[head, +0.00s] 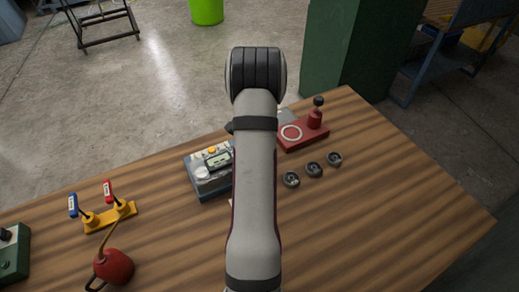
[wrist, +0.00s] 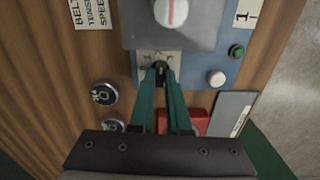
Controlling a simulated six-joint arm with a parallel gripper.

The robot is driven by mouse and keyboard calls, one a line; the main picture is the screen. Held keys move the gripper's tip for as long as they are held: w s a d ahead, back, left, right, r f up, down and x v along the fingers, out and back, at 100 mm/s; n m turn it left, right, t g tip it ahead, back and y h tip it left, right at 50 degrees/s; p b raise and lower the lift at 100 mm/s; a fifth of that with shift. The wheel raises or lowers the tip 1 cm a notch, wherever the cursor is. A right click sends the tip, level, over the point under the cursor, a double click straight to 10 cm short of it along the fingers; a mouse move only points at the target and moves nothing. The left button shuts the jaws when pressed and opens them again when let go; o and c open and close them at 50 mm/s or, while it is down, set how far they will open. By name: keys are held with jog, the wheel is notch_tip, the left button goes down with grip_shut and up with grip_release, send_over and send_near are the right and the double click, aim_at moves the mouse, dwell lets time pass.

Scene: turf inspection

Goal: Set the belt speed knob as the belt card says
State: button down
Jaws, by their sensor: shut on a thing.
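In the wrist view my gripper (wrist: 161,72) is shut on a small black knob (wrist: 161,68), which sits on a pale marked plate (wrist: 145,60) on a blue-grey control box (wrist: 200,62). The marks on the plate are too small to read. A white card (wrist: 90,12) at the upper left reads BELT, TENSION, SPEED; its values are outside the frame. A white dial with a red line (wrist: 171,12) is at the top. In the head view the control box (head: 199,188) is partly hidden behind my arm, and my gripper is hidden.
A green button (wrist: 236,51) and a white button (wrist: 216,78) are right of the knob. Dark round pieces (head: 315,170) and a red base (head: 302,138) stand right of my arm. A yellow lever rack (head: 110,217) and red oil can (head: 115,267) are left. The table's right side is clear.

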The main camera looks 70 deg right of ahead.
jog(key=m, duration=0.4)
jog(key=shift+m, duration=2.1)
jog(key=c, duration=0.9)
grip_release()
notch_tip(320, 180, up, 16)
jog(key=shift+f, duration=0.1)
